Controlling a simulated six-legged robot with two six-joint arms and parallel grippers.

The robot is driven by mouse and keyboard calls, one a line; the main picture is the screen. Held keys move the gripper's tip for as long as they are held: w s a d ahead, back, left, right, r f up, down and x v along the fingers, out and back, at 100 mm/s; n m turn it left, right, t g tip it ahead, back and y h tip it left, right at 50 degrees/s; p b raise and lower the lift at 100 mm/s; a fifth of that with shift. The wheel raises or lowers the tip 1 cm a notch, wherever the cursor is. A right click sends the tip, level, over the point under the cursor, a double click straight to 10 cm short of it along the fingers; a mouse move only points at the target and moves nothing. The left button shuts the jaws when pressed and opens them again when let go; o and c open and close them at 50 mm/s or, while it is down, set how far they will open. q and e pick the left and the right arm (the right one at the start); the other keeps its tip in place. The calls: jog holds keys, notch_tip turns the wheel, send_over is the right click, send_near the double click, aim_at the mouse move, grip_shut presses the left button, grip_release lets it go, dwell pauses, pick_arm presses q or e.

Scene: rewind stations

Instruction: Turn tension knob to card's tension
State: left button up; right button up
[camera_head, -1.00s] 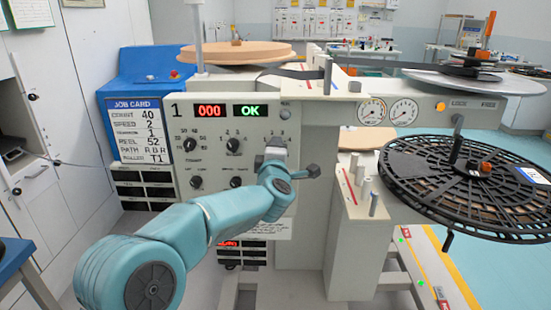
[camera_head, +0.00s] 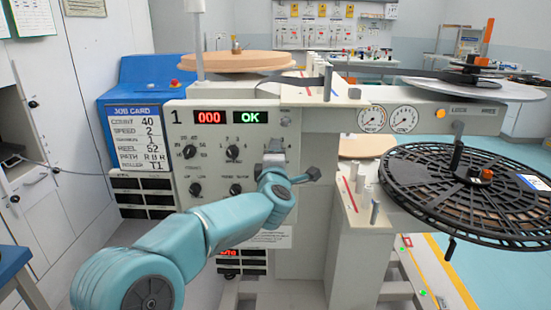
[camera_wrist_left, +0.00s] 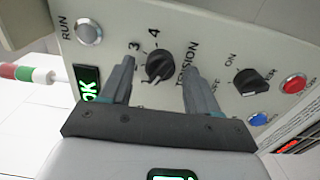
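The black tension knob (camera_wrist_left: 160,66) shows in the left wrist view on the grey panel, with the numbers 3 and 4 beside it and the label TENSION at its right. My left gripper (camera_wrist_left: 157,78) is open, one finger on each side of the knob; I cannot tell whether they touch it. In the head view my left gripper (camera_head: 274,148) is at the panel's right side and hides the tension knob. The job card (camera_head: 140,135) lists a row that looks like tension 1. The knob's exact pointer setting is unclear. My right gripper is out of view.
Other black knobs (camera_head: 189,151) sit left of my gripper. The count display (camera_head: 210,117) reads 000 and the green display (camera_head: 252,117) reads OK. In the wrist view an ON knob (camera_wrist_left: 253,80) and red button (camera_wrist_left: 293,83) are nearby. A black reel (camera_head: 465,190) stands right.

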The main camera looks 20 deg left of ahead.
pick_arm(q)
jog(key=v, duration=1.6)
jog(key=shift+s+b, duration=0.2)
jog(key=shift+b, duration=0.25)
